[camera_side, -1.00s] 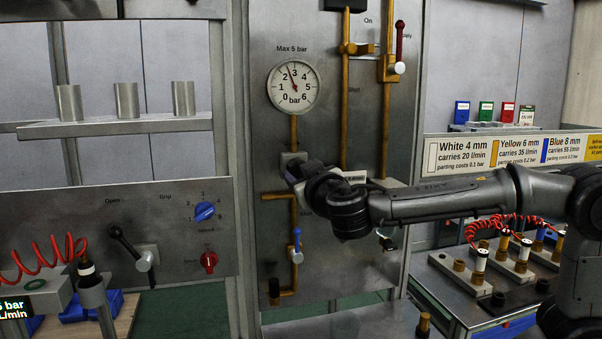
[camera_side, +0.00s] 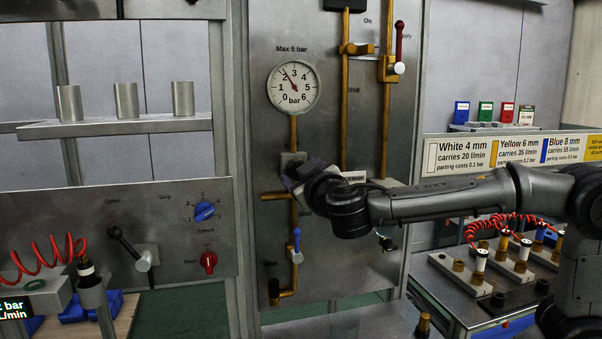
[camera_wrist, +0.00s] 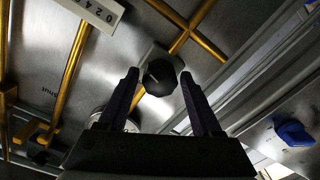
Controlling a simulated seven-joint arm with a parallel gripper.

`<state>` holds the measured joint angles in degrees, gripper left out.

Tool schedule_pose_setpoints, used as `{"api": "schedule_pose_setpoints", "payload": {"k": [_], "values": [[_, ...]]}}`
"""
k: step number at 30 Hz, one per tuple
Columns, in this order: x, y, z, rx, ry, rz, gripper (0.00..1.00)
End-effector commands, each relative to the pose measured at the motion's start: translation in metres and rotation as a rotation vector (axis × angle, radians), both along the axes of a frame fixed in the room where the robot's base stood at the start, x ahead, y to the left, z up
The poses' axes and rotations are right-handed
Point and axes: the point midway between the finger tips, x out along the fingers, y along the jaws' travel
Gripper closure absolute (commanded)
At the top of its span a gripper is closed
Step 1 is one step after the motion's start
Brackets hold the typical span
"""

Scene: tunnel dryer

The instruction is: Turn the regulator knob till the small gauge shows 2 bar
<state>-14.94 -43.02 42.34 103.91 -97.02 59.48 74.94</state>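The small round gauge (camera_side: 293,87) has a 0 to 6 bar scale under the label "Max 5 bar". Its red needle points up and left, between 2 and 3 and nearer 2. The black regulator knob (camera_wrist: 160,77) shows in the wrist view, on the brass pipework below the gauge. In the side view my gripper (camera_side: 292,177) covers the knob.
A blue-handled valve (camera_side: 297,247) sits on the pipe just below my gripper. A red-handled valve (camera_side: 399,45) is at the upper right of the panel. A display (camera_side: 14,308) at the lower left is cut off by the frame edge.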

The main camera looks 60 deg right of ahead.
Motion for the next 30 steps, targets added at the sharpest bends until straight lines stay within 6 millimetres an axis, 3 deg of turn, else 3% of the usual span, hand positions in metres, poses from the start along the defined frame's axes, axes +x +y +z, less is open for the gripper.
{"api": "schedule_pose_setpoints", "payload": {"k": [2, 14, 30], "values": [[0.0, 0.0, 0.0, 0.0, 0.0, 0.0, 0.18], [-0.003, 0.003, 0.0, 0.001, -0.002, 0.0, 0.18], [-0.045, 0.046, 0.001, 0.0, 0.0, 0.007, 0.18]]}}
